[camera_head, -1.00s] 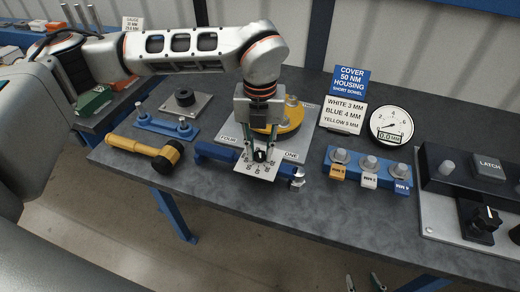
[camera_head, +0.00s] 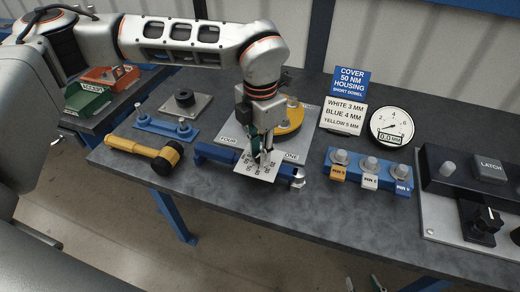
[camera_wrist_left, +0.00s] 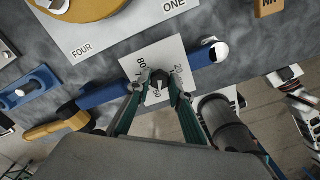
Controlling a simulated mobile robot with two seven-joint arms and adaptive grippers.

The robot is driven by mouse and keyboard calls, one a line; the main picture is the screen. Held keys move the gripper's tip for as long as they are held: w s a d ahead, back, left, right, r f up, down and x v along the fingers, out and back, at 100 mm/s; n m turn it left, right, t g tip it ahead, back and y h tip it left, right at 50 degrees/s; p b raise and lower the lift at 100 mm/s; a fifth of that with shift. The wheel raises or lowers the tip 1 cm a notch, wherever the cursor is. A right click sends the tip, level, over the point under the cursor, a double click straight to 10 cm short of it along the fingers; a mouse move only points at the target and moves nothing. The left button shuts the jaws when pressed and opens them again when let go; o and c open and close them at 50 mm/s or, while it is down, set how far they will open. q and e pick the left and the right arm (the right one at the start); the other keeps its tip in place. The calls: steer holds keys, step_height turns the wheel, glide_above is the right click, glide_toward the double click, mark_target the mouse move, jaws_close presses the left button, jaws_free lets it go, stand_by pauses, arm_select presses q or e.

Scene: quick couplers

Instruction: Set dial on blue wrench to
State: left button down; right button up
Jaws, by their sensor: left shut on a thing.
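The blue wrench (camera_head: 216,154) lies on the grey table, with a silver head at its right end. A white dial plate (camera_head: 248,170) with printed numbers sits on it. My left gripper (camera_head: 263,157) points down over the plate, shut on the dial's small dark knob (camera_wrist_left: 158,80) in the left wrist view. The fingers hide part of the knob and some numbers; 80 and 20 show there, but I cannot tell the setting. My right gripper (camera_head: 364,283) shows only its fingertips at the bottom edge, spread apart and empty, away from the wrench.
A sign reads "Cover 50 NM housing, short dowel" (camera_head: 352,81). Behind the wrench is a plate marked FOUR and ONE (camera_head: 229,132) with a yellow disc. A yellow-black mallet (camera_head: 140,149) lies left; a blue tagged block (camera_head: 354,176) stands right. The front table strip is clear.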

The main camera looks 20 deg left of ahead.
arm_select(q)
steer(key=shift+m, duration=0.5)
steer(key=c, duration=1.8)
jaws_free()
steer(key=shift+r, duration=0.1)
step_height(320, 180, up, 12)
steer(key=shift+f, duration=0.1)
steer(key=shift+s, duration=0.1)
